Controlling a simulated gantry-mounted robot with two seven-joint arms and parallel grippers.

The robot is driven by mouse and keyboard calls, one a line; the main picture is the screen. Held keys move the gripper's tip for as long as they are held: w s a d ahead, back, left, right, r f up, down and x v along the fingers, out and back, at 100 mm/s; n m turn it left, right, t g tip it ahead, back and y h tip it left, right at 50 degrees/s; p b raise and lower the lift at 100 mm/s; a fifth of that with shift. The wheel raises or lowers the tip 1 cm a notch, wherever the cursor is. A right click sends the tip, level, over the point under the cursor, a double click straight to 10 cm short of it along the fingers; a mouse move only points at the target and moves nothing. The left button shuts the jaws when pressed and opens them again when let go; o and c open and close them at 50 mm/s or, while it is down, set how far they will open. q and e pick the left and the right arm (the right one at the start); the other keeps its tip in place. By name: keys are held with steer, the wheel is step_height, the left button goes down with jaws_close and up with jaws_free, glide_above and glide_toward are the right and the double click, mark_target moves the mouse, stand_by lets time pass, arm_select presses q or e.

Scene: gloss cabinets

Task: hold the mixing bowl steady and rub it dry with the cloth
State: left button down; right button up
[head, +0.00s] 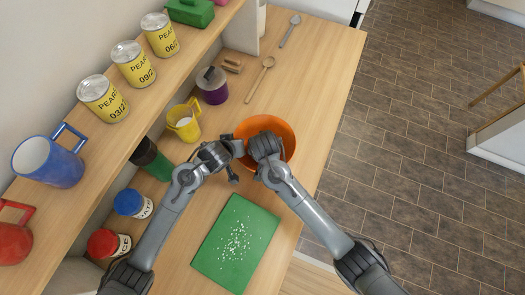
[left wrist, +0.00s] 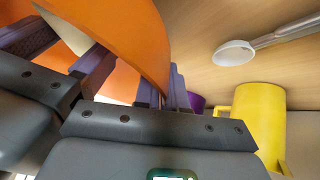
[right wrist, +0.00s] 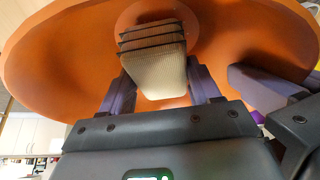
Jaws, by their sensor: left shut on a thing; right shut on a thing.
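The orange mixing bowl (head: 279,128) stands on the wooden counter, open side up. My left gripper (head: 236,147) is shut on its near-left rim, and the bowl wall (left wrist: 135,45) runs between its fingers in the left wrist view. My right gripper (head: 264,147) is over the bowl, shut on a folded beige cloth (right wrist: 155,68). In the right wrist view the cloth is in front of the bowl's inner surface (right wrist: 60,55); I cannot tell whether it touches. In the head view the gripper hides the cloth.
A green board (head: 215,262) with white bits lies in front. A yellow mug (head: 185,127), a purple-based jar (head: 212,88) and a wooden spoon (head: 258,78) are beyond and left. A shelf (head: 95,150) with cans and mugs runs along the left. The counter's right edge is close to the bowl.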

steer(key=shift+d, duration=0.65)
steer(key=shift+w+a+r, duration=0.1)
steer(key=shift+a+r, duration=0.2)
steer(key=shift+a, duration=0.2)
steer(key=shift+w+a+r, duration=0.1)
steer(key=shift+a+r, duration=0.15)
steer(key=shift+a, duration=0.25)
step_height(320, 180, up, 15)
steer(key=shift+r, duration=0.1)
stand_by(0.6)
steer(key=shift+s+f, duration=0.15)
steer(key=shift+f, duration=3.65)
steer(key=shift+f, duration=3.95)
